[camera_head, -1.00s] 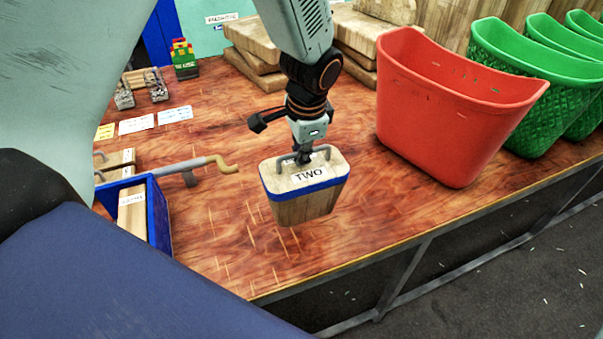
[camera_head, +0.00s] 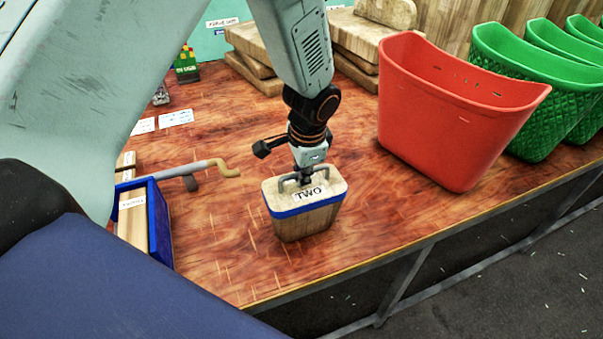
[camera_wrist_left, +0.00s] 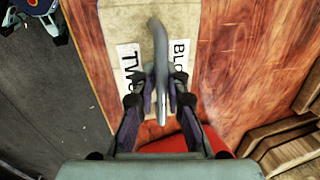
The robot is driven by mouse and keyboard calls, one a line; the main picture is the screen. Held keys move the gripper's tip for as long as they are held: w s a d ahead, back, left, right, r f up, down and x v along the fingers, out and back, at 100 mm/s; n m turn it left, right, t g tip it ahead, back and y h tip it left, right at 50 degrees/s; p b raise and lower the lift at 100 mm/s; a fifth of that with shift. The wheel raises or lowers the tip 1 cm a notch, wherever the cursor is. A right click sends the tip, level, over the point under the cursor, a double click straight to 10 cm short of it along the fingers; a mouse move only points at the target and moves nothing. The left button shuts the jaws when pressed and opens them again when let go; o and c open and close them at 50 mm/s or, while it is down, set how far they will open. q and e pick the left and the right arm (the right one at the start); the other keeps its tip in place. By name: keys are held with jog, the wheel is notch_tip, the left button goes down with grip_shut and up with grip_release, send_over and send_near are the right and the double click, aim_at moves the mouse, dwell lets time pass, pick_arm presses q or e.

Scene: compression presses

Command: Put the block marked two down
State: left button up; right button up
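The wooden block marked TWO (camera_head: 306,218) has a blue band and a grey metal handle on top. It is upright, low at the front part of the wooden table; I cannot tell whether its base touches the tabletop. My left gripper (camera_head: 304,178) is above it, shut on the handle. In the left wrist view the two dark fingers (camera_wrist_left: 160,98) are either side of the grey handle (camera_wrist_left: 161,60), with the TWO label on the block top (camera_wrist_left: 127,40) beside them. My right gripper is not in view.
A red bin (camera_head: 450,115) stands to the right of the block, with green baskets (camera_head: 525,85) beyond. A blue box (camera_head: 158,225) and a crank handle (camera_head: 200,168) are on the left. Wooden boards (camera_head: 255,65) are at the back. The table's front edge (camera_head: 350,265) is close to the block.

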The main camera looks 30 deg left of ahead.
pick_arm(q)
jog(key=o, duration=0.4)
jog(key=shift+d+r, duration=0.1)
jog(key=shift+d, duration=0.1)
jog(key=shift+a, duration=0.2)
jog(key=shift+r, duration=0.2)
jog(key=r, duration=0.4)
jog(key=s+d+r, duration=0.1)
jog(key=r, duration=0.2)
jog(key=d+r+p, duration=0.1)
jog(key=r, duration=0.3)
jog(key=shift+s+r, duration=0.2)
jog(key=shift+r, duration=0.15)
jog(key=shift+a, duration=0.1)
